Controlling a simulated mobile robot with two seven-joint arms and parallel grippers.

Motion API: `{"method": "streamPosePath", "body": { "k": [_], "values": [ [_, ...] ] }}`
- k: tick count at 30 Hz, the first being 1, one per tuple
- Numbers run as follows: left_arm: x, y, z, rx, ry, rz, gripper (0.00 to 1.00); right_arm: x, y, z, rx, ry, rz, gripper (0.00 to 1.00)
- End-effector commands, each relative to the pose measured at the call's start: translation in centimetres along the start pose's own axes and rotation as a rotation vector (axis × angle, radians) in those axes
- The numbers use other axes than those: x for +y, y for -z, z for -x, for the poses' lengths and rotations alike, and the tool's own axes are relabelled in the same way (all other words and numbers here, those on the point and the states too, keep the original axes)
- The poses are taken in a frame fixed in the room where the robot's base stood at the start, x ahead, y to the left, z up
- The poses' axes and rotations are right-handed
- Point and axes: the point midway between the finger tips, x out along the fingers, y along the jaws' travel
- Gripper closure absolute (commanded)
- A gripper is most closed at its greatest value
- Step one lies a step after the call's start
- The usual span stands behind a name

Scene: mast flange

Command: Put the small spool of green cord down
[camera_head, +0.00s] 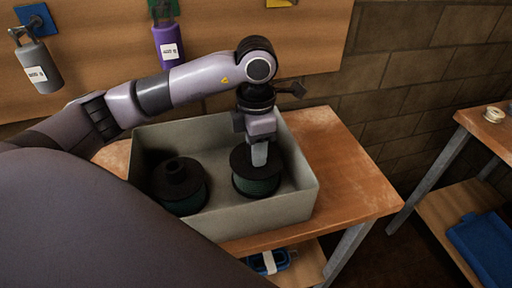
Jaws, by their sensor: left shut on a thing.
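Two dark spools wound with green cord are inside a grey open box (284,213) on a wooden table. The left spool (180,188) sits in the left part of the box, with a raised dark hub on top. The other spool (256,181), which looks a little smaller, is in the right part. My left gripper (259,160) points down and is shut on this right spool at its middle. The fingers hide the hub, and I cannot tell whether the spool touches the box floor. My right gripper does not show.
The table (345,170) has bare wood right of the box. A wooden board behind holds a grey bottle (38,67) and a purple bottle (168,45). A second table (490,130) at right carries a small pale roll (494,114); a blue bin (482,245) sits below.

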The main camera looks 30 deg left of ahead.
Motion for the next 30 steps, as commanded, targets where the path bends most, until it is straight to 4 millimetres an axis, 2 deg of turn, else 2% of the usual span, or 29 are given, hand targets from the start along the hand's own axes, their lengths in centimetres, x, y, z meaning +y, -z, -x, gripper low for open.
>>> {"method": "streamPosePath", "body": {
  "k": [2,12,13,15,25,30],
  "values": [
    [0.0,0.0,-0.6,0.000,0.000,0.001,1.00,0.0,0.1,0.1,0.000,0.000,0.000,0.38],
    [0.0,0.0,-1.1,-0.002,-0.001,0.001,1.00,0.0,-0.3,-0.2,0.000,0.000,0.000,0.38],
    [0.0,0.0,-1.1,0.000,0.000,0.001,0.61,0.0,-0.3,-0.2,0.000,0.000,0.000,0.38],
    [0.0,0.0,-1.0,0.000,0.000,0.001,0.38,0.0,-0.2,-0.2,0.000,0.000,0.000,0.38],
    [0.0,0.0,-0.8,0.000,0.000,0.001,0.38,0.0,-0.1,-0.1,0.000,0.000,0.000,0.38],
    [0.1,-0.1,0.7,-0.006,-0.004,0.000,0.38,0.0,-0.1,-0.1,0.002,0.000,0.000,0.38]
  ]
}}
